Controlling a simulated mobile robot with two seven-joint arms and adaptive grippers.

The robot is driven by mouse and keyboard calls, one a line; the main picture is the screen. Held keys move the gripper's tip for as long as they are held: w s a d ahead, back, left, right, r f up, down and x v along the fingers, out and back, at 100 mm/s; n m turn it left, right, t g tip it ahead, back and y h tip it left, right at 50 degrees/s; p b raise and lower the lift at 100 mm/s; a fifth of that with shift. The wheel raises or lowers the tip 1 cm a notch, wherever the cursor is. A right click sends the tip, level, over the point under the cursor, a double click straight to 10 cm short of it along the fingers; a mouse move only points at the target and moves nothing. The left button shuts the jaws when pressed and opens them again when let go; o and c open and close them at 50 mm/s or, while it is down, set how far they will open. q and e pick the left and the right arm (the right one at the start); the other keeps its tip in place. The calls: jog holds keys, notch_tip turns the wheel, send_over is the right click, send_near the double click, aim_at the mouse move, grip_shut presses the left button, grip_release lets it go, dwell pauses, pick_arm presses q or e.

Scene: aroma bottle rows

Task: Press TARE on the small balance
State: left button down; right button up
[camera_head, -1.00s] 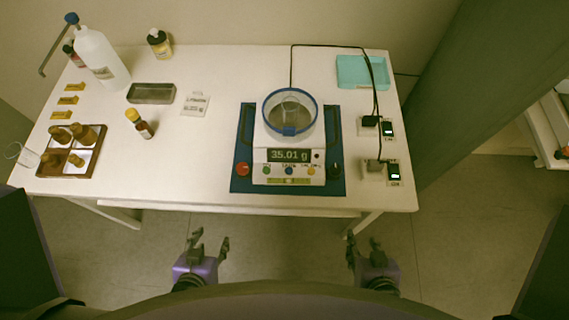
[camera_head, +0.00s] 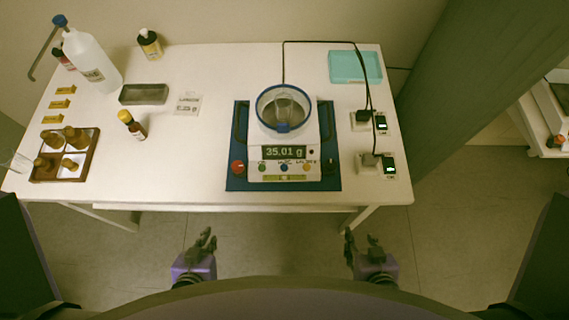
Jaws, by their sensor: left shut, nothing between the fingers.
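The small balance (camera_head: 298,142) stands on a blue mat (camera_head: 236,183) near the table's front edge. Its display (camera_head: 285,152) reads 35.01 g. Below the display are a green button (camera_head: 262,168), a blue button (camera_head: 284,168) and a yellow button (camera_head: 307,168); their labels are too small to read surely. A glass beaker (camera_head: 285,107) stands inside the blue-rimmed round shield on top. My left gripper (camera_head: 207,236) is shut and empty, in front of the table and left of the balance. My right gripper (camera_head: 361,238) is open and empty, in front of the table and right of the balance.
Sockets with plugs and a black cable (camera_head: 371,95) stand at the right. Bottles, a metal tray (camera_head: 144,94), a card and a wooden rack (camera_head: 37,179) of brown bottles stand left.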

jog(key=shift+s+f, duration=0.1)
jog(key=shift+s, duration=0.1)
jog(key=shift+w+a, duration=0.1)
jog(key=shift+a, duration=0.25)
jog(key=shift+d, duration=0.25)
dwell(0.4)
